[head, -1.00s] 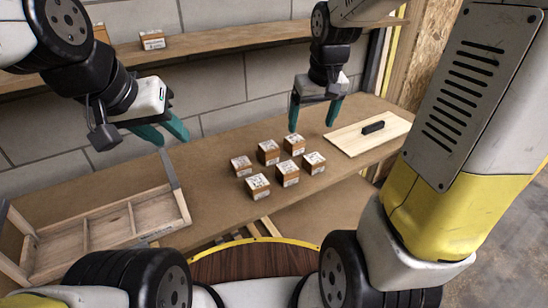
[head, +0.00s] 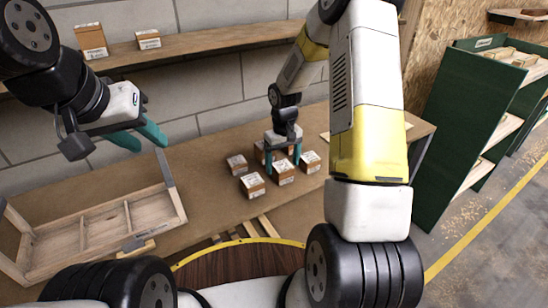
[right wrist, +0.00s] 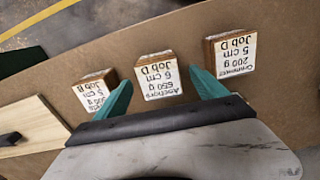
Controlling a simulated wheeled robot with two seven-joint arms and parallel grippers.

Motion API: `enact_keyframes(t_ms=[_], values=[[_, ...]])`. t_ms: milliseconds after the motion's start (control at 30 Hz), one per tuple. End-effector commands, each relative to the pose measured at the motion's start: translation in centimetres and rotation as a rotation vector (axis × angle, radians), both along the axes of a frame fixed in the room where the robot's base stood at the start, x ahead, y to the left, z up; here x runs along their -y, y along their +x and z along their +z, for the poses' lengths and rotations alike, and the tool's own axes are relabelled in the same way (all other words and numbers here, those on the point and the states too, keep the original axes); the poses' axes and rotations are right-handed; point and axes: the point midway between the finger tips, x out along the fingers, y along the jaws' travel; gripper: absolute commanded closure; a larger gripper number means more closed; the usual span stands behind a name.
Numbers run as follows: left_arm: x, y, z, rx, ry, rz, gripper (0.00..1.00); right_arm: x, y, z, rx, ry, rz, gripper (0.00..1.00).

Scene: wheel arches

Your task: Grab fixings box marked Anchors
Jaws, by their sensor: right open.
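The fixings box marked Anchors (right wrist: 158,77) is a small brown box with a white top label, upside down in the right wrist view. It appears to be the middle front box (head: 284,174) in the head view. My right gripper (head: 283,163) is open and points down over the boxes. In the right wrist view its fingertips (right wrist: 160,82) lie on either side of the Anchors box; I cannot tell whether they touch it. My left gripper (head: 145,138) hangs over the bench at the left, empty; its two fingers look apart.
Close neighbours are a 200 g Job D box (right wrist: 231,53) and a Job B box (right wrist: 94,92). More boxes sit behind, partly hidden by my gripper. A wooden divided tray (head: 105,228) lies left. A pale board (right wrist: 30,125) is beside the boxes. A shelf (head: 190,42) runs behind.

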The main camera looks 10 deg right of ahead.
Motion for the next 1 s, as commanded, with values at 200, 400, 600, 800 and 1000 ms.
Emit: enact_keyframes(t_ms=[200,400,600,800,1000], values=[[0.0,0.0,0.0,0.000,0.000,0.000,0.64,0.0,0.1,-2.9,-0.002,-0.001,0.000,0.18],[0.0,0.0,0.0,0.000,0.000,0.000,0.64,0.0,0.1,-3.1,0.001,-0.001,0.000,0.18],[0.0,0.0,0.0,0.000,0.000,0.000,0.64,0.0,0.1,-3.1,0.000,-0.001,0.000,0.42],[0.0,0.0,0.0,0.000,0.000,0.000,0.64,0.0,0.1,-3.1,0.000,0.000,0.000,0.81],[0.0,0.0,0.0,0.000,0.000,0.000,0.64,0.0,0.2,-3.0,0.002,0.000,0.000,1.00]])
